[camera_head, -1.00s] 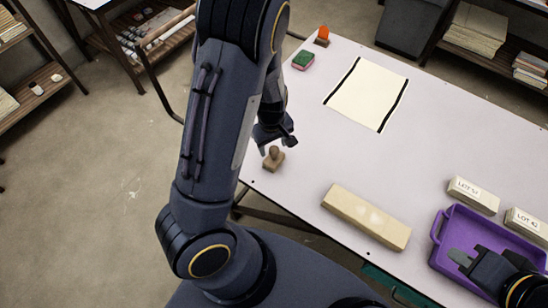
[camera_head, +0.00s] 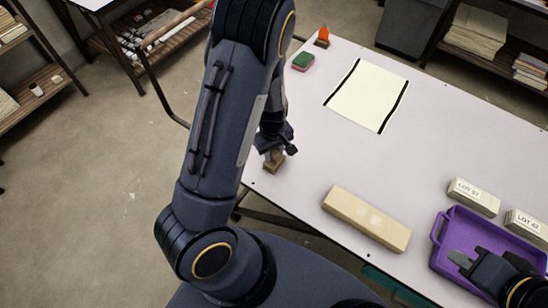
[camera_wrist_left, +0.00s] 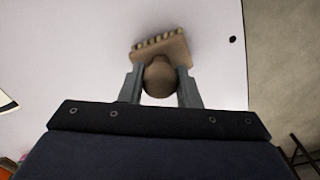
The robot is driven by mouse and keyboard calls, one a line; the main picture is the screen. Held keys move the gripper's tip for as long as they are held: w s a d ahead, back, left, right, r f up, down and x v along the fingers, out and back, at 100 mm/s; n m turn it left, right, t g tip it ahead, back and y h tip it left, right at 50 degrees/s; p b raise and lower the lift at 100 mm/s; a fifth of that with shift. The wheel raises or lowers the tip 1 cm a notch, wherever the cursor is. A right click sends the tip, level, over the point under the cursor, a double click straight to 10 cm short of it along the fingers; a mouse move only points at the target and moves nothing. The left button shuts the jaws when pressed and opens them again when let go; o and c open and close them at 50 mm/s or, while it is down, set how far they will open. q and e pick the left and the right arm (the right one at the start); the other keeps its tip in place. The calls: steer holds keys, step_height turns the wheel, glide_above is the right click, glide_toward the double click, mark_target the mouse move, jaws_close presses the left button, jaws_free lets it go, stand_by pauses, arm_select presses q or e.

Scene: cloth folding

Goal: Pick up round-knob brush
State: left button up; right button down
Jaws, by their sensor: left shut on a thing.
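The round-knob brush (camera_head: 274,164) is at the left edge of the white table, partly hidden by my left gripper (camera_head: 271,151) in the head view. In the left wrist view, the round brown knob of the brush (camera_wrist_left: 159,79) sits between the two grey fingers of my left gripper (camera_wrist_left: 160,90), which is shut on it. The flat wooden block with a row of bristle tufts shows beyond the knob. I cannot tell if the brush touches the table. My right gripper (camera_head: 462,260) is over the purple tray; I cannot tell its opening.
The purple tray (camera_head: 437,228) is at the lower right, beside two blocks labelled LOT (camera_head: 473,197). A long tan block (camera_head: 366,218) lies at the front edge. A cream sheet with black edges (camera_head: 367,94), a green sponge (camera_head: 303,61) and an orange-topped item (camera_head: 322,36) lie farther back. The table's middle is clear.

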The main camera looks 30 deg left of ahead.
arm_select(q)
steer(key=shift+r, duration=0.1)
steer(key=shift+r, duration=0.25)
step_height(320, 180, up, 2)
steer(key=shift+r, duration=0.15)
steer(key=s+d+r+p, duration=0.4)
steer(key=s+d+r, duration=0.3)
steer(key=s+r, duration=0.3)
steer(key=shift+s+d, duration=0.15)
steer(key=shift+s, duration=0.85)
steer(key=o, duration=0.4)
steer(key=shift+c, duration=1)
